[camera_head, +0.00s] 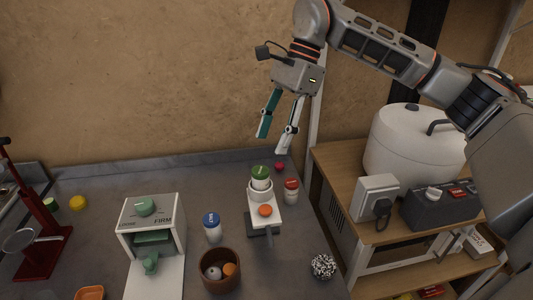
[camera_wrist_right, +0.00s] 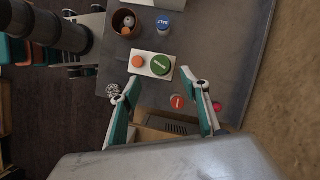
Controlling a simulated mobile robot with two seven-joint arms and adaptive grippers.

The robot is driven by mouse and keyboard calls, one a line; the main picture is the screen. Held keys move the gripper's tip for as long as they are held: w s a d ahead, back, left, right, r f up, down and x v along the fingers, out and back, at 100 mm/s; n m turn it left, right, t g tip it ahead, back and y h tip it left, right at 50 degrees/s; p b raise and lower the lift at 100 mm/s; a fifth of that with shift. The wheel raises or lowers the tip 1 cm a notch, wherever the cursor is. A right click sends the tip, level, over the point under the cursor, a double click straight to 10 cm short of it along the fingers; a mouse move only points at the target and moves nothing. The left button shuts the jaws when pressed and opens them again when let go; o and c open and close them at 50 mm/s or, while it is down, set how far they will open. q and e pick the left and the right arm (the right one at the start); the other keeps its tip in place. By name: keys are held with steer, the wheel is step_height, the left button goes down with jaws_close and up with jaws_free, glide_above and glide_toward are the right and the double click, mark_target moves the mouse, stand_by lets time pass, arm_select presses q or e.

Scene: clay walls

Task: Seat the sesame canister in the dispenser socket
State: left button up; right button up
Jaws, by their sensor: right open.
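A white canister with a green lettered lid (camera_head: 260,172) stands upright in the round socket of the white dispenser (camera_head: 275,215); how deep it sits I cannot tell. I take it for the sesame canister, though its lettering is too small to read. It also shows in the right wrist view (camera_wrist_right: 160,65), beside the dispenser's orange button (camera_wrist_right: 138,62). My right gripper (camera_head: 273,142) is open and empty, above and behind the dispenser, apart from the canister. My left gripper is not in view.
A red-lidded shaker (camera_head: 291,190) stands close right of the dispenser, a blue-lidded one (camera_head: 212,226) to its left. A brown bowl (camera_head: 220,285), a white press-like device (camera_head: 150,228) and a speckled ball (camera_head: 323,266) are nearby. A wooden shelf with a white cooker (camera_head: 410,145) stands right.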

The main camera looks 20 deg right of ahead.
steer(key=v, duration=0.2)
steer(key=shift+d+r, duration=0.1)
steer(key=shift+r, duration=0.2)
